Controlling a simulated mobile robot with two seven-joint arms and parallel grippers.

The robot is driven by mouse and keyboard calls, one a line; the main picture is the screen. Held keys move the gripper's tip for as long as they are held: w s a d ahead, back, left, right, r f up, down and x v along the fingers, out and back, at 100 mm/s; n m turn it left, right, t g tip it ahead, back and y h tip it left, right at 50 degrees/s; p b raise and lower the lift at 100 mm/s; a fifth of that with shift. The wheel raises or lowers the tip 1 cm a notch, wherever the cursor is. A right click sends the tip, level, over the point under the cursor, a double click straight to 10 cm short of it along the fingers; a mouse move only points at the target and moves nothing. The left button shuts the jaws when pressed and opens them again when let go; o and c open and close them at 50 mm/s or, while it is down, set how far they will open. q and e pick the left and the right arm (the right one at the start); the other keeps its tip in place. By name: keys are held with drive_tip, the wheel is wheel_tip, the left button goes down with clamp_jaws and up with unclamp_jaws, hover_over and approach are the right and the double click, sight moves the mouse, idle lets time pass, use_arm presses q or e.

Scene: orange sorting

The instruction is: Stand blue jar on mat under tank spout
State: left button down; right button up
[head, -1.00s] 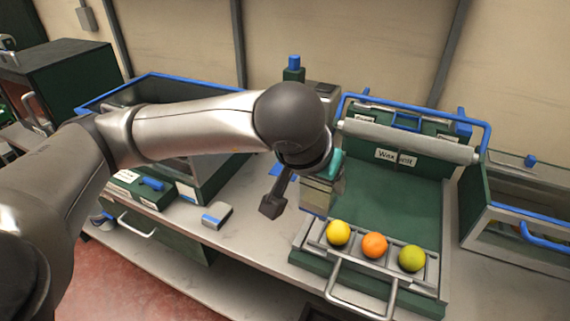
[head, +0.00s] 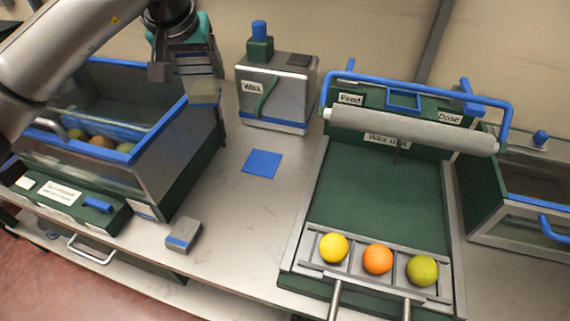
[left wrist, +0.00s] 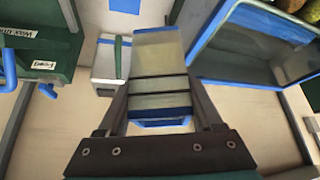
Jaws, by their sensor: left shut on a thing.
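The jar (head: 204,92) is a pale, boxy container held in my left gripper (head: 185,72), high at the upper left, left of the tank. In the left wrist view the jar (left wrist: 160,65) sits between the two fingers, with blue bands at its ends. The silver tank (head: 290,92), labelled Wax, has a green spout strip on its front and a blue cap on top. The flat blue mat (head: 262,163) lies bare on the bench in front of the tank. The tank also shows in the left wrist view (left wrist: 107,62). My right gripper is out of view.
A glass-sided, blue-rimmed bin (head: 165,130) holding fruit stands at the left, close to the jar. The wax unit (head: 375,195) with a roller and three fruits is at the right. A small grey-blue block (head: 184,235) lies on the bench front.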

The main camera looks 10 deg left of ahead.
use_arm(q)
wheel_tip(320, 180, up, 2)
drive_tip(key=w+a+r, duration=0.1)
drive_tip(key=w+a, duration=0.1)
drive_tip(key=w, duration=0.1)
drive_tip(key=b, duration=0.5)
hover_over(221, 174)
wheel_tip(221, 174, down, 24)
wheel_tip(221, 174, down, 4)
drive_tip(key=shift+f+b, duration=0.15)
drive_tip(key=shift+b, duration=0.35)
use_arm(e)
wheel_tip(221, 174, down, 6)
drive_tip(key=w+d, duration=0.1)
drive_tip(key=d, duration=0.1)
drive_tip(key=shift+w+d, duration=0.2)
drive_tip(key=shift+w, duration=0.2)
use_arm(q)
drive_tip(key=shift+f, duration=0.1)
drive_tip(key=shift+c, duration=1.6)
unclamp_jaws()
drive_tip(key=shift+s, duration=0.1)
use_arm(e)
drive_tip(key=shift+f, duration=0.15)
